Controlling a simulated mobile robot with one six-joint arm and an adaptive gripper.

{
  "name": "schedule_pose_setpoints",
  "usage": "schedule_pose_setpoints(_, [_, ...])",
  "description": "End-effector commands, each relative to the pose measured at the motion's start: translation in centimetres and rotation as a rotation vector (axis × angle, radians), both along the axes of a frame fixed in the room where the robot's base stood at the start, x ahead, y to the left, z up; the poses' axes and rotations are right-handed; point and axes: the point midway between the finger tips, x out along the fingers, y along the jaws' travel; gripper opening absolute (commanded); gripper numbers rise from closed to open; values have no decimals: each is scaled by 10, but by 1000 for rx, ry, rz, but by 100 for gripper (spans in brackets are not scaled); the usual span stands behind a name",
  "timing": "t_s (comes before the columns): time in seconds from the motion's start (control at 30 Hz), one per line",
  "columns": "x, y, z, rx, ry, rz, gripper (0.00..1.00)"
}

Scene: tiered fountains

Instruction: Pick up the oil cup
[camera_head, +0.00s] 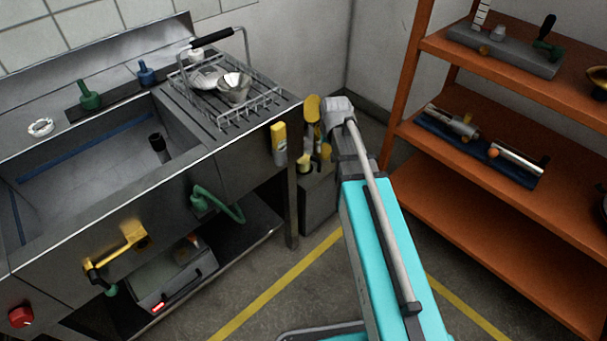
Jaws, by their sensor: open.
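I cannot tell for sure which thing is the oil cup. A small flared metal cup (235,88) sits in the wire basket (262,104) on the drainboard right of the sink. A shallow metal dish lies beside it in the basket. A brass cup-like thing (597,80) is cut off at the right edge, on the orange shelving. My cyan arm rises from the bottom middle, apart from the basket and the shelves. I cannot make out my gripper's fingers.
The steel sink (95,175) has green and blue fittings behind it and a yellow handle (115,250) in front. Orange shelving (480,225) with metal parts stands at the right. Yellow things hang by the sink's right end. Yellow-lined floor lies between.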

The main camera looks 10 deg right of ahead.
Motion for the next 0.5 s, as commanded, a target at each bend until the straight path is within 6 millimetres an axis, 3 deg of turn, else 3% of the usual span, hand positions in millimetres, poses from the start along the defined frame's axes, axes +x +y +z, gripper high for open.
schedule_pose_setpoints(0.03, [10, 0, -20, 0, -12, 0, 64])
schedule_pose_setpoints(0.1, [20, 0, -33, 0, -27, 0, 64])
schedule_pose_setpoints(0.5, [70, 1, -95, 0, -110, 0, 64])
